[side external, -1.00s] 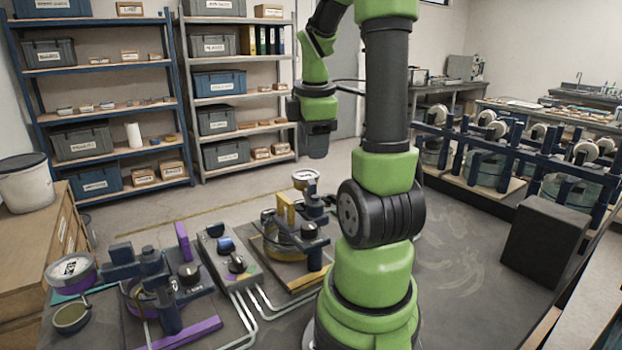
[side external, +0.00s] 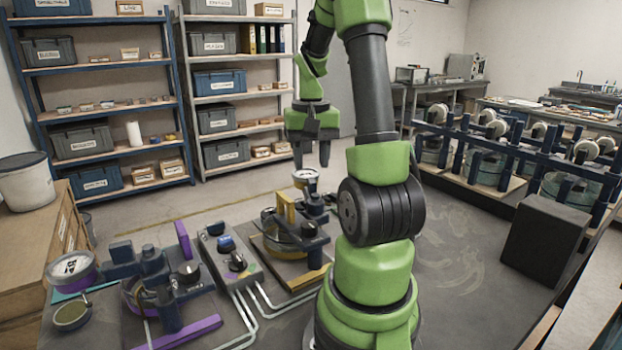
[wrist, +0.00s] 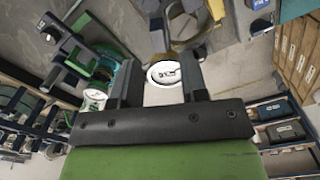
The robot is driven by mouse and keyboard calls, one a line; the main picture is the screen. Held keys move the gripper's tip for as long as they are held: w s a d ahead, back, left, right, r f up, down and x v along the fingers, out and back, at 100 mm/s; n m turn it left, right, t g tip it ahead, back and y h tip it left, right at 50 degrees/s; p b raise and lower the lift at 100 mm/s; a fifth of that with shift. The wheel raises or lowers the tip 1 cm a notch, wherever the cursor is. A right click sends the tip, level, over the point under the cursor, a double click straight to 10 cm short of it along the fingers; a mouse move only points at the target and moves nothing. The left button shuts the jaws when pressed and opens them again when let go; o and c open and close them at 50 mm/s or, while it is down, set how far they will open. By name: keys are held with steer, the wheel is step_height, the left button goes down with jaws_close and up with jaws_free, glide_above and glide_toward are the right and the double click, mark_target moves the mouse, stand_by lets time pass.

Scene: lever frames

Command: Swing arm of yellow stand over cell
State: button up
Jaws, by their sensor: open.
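The yellow stand (side external: 285,207) is in the middle of the side view, with a yellow upright block, dark posts and a yellow bar (side external: 305,280) at its base. A round glassy cell (side external: 283,236) sits low among its parts; I cannot tell exactly how the stand's arm lies relative to it. A white-faced round dial (side external: 305,174) is at the stand's back. My gripper (side external: 312,163) is open, pointing down above and behind the stand. In the wrist view my gripper (wrist: 160,72) shows the white dial (wrist: 165,73) between its fingers, apparently beyond them. Nothing is visibly held.
A purple stand (side external: 180,330) with another dial (side external: 71,267) is at left. A grey control box with knobs (side external: 226,252) lies between the two stands. A dark block (side external: 543,238) and a blue rack (side external: 500,155) stand at right. Shelves (side external: 105,150) line the back.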

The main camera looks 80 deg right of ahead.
mark_target(311, 178)
steer(key=shift+f, duration=2.3)
steer(key=shift+c, duration=0.2)
jaws_close()
